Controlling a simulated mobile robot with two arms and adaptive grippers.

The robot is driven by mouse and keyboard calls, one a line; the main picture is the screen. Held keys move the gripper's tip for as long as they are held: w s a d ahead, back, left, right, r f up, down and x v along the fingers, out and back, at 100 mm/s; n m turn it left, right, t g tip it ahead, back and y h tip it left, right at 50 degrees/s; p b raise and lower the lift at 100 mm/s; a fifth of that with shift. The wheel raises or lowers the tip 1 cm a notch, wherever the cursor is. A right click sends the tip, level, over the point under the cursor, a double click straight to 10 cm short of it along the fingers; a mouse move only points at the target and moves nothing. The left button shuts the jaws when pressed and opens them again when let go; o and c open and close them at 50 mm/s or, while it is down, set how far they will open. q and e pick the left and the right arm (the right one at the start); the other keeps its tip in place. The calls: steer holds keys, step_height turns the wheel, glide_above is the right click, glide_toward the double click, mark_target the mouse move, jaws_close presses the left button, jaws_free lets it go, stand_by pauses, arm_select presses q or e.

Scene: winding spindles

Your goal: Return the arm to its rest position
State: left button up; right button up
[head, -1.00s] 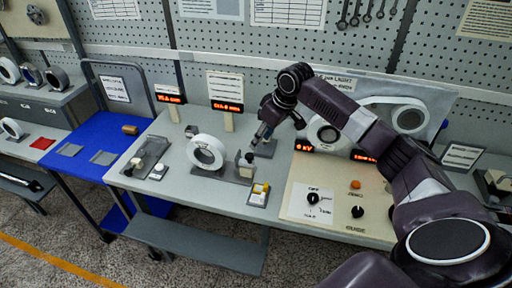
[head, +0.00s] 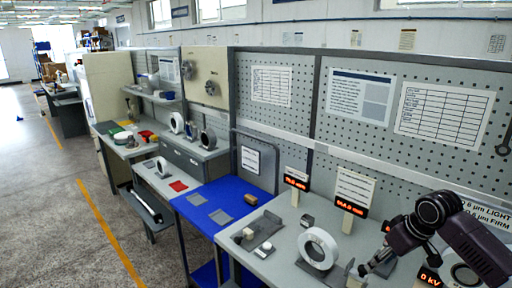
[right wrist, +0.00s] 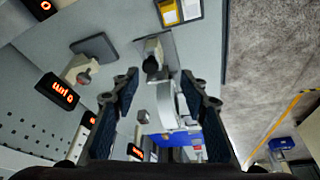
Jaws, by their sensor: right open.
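My right arm comes in at the lower right of the head view, and its gripper (head: 374,264) is above the grey bench, just right of a white ring spool (head: 309,256). In the right wrist view the gripper's two dark fingers (right wrist: 158,90) stand wide apart with nothing held between them. The white spool (right wrist: 164,108) shows beyond the fingers, upright on the bench, with a dark knob (right wrist: 152,64) on a holder closer by. My left gripper is not in view.
A blue cart (head: 225,196) stands left of the bench. Two orange-lit displays (head: 296,183) (head: 350,208) stand behind the spool. Farther left, a grey shelf unit (head: 185,156) holds more spools. The floor aisle (head: 60,235) at the left is clear.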

steer(key=s+a+f+n, duration=0.2)
steer(key=s+a+f, duration=1.3)
steer(key=a, duration=0.4)
steer(key=s+m+h, duration=0.1)
steer(key=s+m, duration=0.3)
steer(key=s, duration=1.3)
step_height(320, 180, down, 31)
steer(key=s+g+b, duration=0.2)
steer(key=b, duration=0.2)
steer(key=s+d+f+g+b, duration=0.1)
steer(key=s+d+f+b, duration=0.2)
steer(key=s+f, duration=1.4)
step_height(320, 180, down, 2)
